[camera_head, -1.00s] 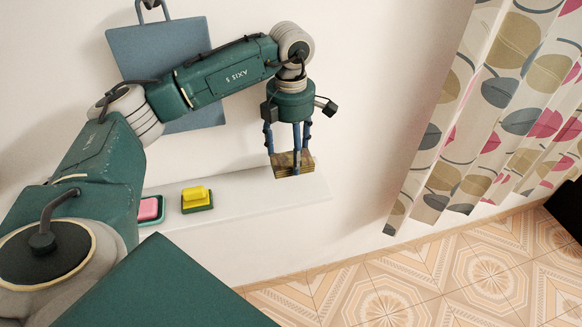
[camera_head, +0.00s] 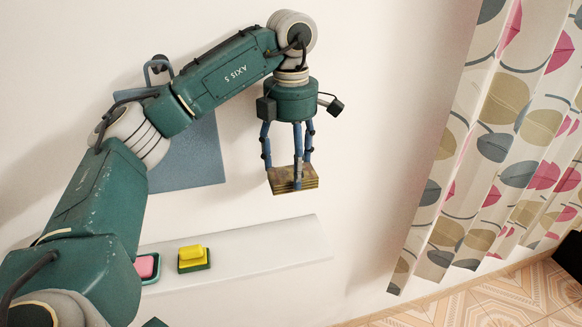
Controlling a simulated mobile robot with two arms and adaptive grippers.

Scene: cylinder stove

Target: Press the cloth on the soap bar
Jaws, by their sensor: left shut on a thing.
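My left gripper (camera_head: 290,187) points down and is shut on a brown, layered block (camera_head: 310,182). It looks like wood or a folded cloth; I cannot tell which. The block is in the air above the right part of the white shelf (camera_head: 270,253), touching nothing else. On the shelf's left part, a pink bar (camera_head: 146,266) sits in a green dish (camera_head: 151,281), partly cut off by my left arm. Right of it, a yellow bar (camera_head: 191,254) rests on a dark green base (camera_head: 195,268). A blue-grey cloth-like panel (camera_head: 195,160) hangs on the wall, partly behind my arm. My right gripper is not in view.
The shelf right of the yellow bar is bare. A leaf-patterned curtain (camera_head: 500,130) hangs at the right. Patterned floor tiles (camera_head: 480,300) show at the lower right. A dark object (camera_head: 570,255) is at the right edge.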

